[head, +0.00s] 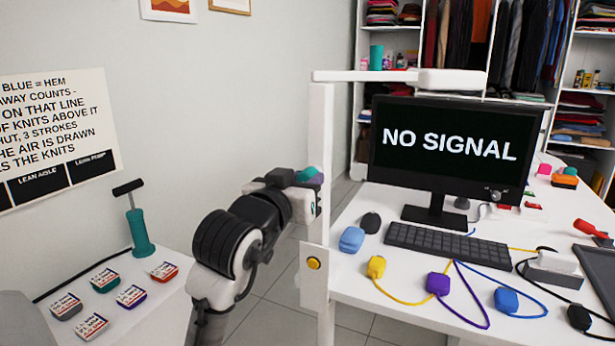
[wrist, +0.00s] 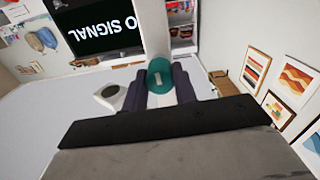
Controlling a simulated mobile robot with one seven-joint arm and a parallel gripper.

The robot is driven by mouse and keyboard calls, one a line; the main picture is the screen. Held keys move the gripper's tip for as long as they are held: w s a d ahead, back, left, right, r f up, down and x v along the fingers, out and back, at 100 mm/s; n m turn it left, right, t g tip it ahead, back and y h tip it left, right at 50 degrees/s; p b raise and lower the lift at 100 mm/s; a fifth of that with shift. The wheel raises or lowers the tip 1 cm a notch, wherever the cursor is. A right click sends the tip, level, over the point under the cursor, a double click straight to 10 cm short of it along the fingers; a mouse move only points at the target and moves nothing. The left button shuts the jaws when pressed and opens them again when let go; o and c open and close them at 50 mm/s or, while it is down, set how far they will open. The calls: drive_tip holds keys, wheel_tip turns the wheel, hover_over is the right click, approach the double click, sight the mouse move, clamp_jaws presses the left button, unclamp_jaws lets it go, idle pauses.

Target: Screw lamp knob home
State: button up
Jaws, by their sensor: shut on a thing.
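A teal round knob (wrist: 160,76) with a pale mark on its face sits between the dark fingers of my gripper (wrist: 160,88) in the wrist view. My gripper is shut on it. In the head view the teal knob (head: 309,174) shows at the tip of my gripper (head: 303,180), at the white lamp post (head: 320,130). The post also shows behind the knob in the wrist view (wrist: 154,35). I cannot tell whether the knob touches the post or how deep it sits. The lamp's white head (head: 452,79) hangs over the monitor. A yellow-orange button (head: 313,263) is low on the post.
A white round piece with a dark centre (wrist: 110,95) is just left of the knob. The desk (head: 400,285) holds a monitor (head: 445,145), keyboard (head: 430,241) and several coloured blocks with cables. A side table at left holds a teal pump (head: 139,235) and several small boxes.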

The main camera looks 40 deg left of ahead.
drive_tip(key=shift+f+m+b, duration=0.1)
drive_tip(key=shift+m+b, duration=0.3)
drive_tip(key=shift+c, duration=0.5)
drive_tip(key=m+b, duration=0.2)
drive_tip(key=m, duration=0.1)
drive_tip(key=m+b, duration=0.2)
drive_tip(key=m, duration=0.2)
drive_tip(key=shift+m+b, duration=0.3)
drive_tip(key=shift+m, duration=0.1)
drive_tip(key=m+b, duration=0.2)
drive_tip(key=m, duration=0.2)
drive_tip(key=shift+m, duration=0.3)
drive_tip(key=m+b, duration=0.1)
drive_tip(key=m, duration=0.3)
drive_tip(key=o, duration=1.1)
drive_tip(key=shift+c, duration=0.3)
